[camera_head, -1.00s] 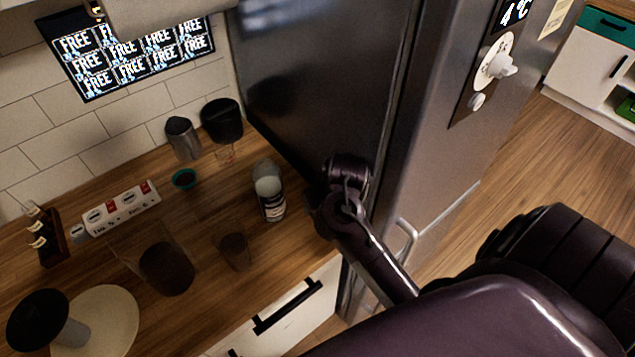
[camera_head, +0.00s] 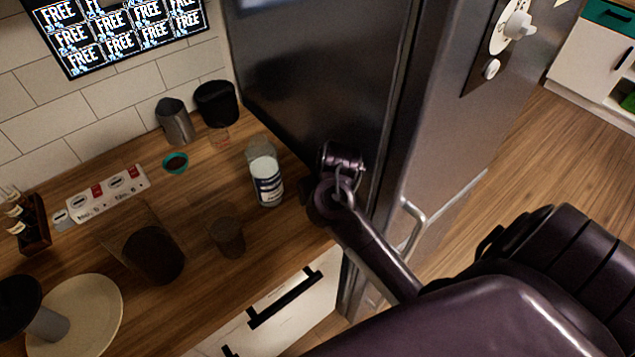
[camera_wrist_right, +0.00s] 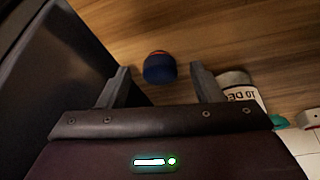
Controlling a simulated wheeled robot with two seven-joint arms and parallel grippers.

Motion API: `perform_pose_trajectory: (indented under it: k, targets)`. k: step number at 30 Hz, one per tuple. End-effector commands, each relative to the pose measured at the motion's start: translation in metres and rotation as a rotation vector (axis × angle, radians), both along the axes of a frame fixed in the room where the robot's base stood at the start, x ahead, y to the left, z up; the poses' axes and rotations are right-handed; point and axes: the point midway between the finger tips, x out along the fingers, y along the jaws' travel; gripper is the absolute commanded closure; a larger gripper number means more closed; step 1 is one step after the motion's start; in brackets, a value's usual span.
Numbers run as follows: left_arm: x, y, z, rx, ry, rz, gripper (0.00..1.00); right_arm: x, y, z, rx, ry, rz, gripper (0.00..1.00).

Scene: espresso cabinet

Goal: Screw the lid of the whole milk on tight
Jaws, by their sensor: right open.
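A white bottle with a dark printed label (camera_head: 266,180) stands upright on the wooden counter, just left of my right wrist. I cannot read whether it is the whole milk. A pale container with lettering (camera_wrist_right: 242,92), probably the same bottle, is outside the right finger in the wrist view. My right gripper (camera_wrist_right: 158,70) is open and empty, pointing at the counter. A small round dark blue thing with a red edge (camera_wrist_right: 160,68) shows between its fingertips; it may be a lid, and whether it is on anything is unclear. My left gripper is not in view.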

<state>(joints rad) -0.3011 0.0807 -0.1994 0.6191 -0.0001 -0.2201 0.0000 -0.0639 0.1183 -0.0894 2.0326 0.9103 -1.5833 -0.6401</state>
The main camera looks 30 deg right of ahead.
Motion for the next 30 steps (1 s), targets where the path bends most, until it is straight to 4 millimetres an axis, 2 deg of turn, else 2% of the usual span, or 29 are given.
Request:
perform_pose_trajectory:
  k: [1, 12, 23, 30]
  targets:
    - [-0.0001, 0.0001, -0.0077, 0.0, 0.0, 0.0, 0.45, 0.0019, -0.0005, -0.0063, -0.001, -0.002, 0.0, 0.4]
    - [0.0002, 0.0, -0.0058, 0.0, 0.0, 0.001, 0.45, 0.0023, -0.0005, -0.0047, 0.0, 0.0, -0.001, 0.4]
    - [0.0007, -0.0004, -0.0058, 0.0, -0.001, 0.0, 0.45, 0.0022, -0.0003, -0.0048, 0.0, 0.0, -0.001, 0.86]
    - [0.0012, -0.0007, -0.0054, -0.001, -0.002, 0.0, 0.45, 0.0023, -0.0003, -0.0043, 0.0, 0.0, -0.001, 0.88]
